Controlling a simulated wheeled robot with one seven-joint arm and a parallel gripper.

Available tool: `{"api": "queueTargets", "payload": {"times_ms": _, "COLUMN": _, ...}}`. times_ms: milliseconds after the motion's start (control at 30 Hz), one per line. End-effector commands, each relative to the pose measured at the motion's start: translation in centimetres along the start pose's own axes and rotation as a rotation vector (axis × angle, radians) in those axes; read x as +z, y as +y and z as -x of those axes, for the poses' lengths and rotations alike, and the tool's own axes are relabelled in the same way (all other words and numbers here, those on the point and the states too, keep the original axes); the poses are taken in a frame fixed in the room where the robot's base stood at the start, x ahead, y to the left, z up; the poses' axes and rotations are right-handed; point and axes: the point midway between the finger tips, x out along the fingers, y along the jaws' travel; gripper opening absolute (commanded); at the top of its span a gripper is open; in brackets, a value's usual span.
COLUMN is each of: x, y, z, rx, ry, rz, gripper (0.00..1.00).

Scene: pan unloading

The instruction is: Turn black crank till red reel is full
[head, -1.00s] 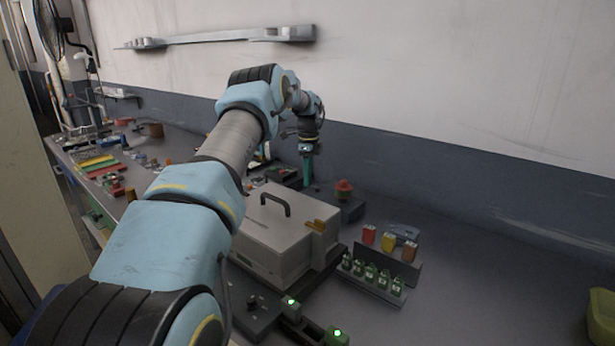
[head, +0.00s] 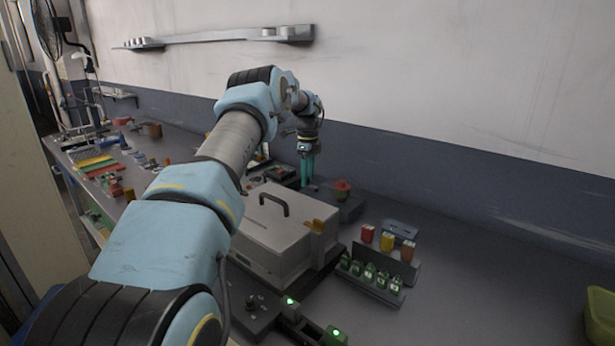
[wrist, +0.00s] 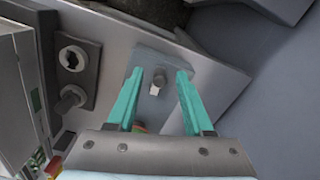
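My gripper (head: 307,180) points down behind the grey lidded box, its teal fingers beside a dark unit (head: 350,208) with a round red part (head: 342,186) on top, possibly the red reel. In the wrist view my gripper (wrist: 160,74) is open, with a clear gap between the fingertips. I cannot make out the black crank for certain, nor how full the reel is. A bit of red and green shows behind the fingers' base.
The grey box (head: 280,230) with a handle stands in front of my gripper. A rack with several green-labelled items (head: 370,278) is to its right. In the wrist view, a knob (wrist: 70,100) and a round socket (wrist: 72,58) are at left.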

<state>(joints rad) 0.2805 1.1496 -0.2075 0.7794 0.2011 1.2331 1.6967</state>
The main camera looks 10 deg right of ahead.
Motion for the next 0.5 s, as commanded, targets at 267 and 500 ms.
{"api": "queueTargets", "payload": {"times_ms": 267, "x": 0.1, "y": 0.0, "z": 0.1, "rx": 0.000, "ry": -0.001, "rz": 0.001, "gripper": 0.52}}
{"api": "queueTargets", "payload": {"times_ms": 500, "x": 0.0, "y": -0.1, "z": 3.1, "rx": -0.005, "ry": -0.001, "rz": 0.000, "gripper": 0.52}}
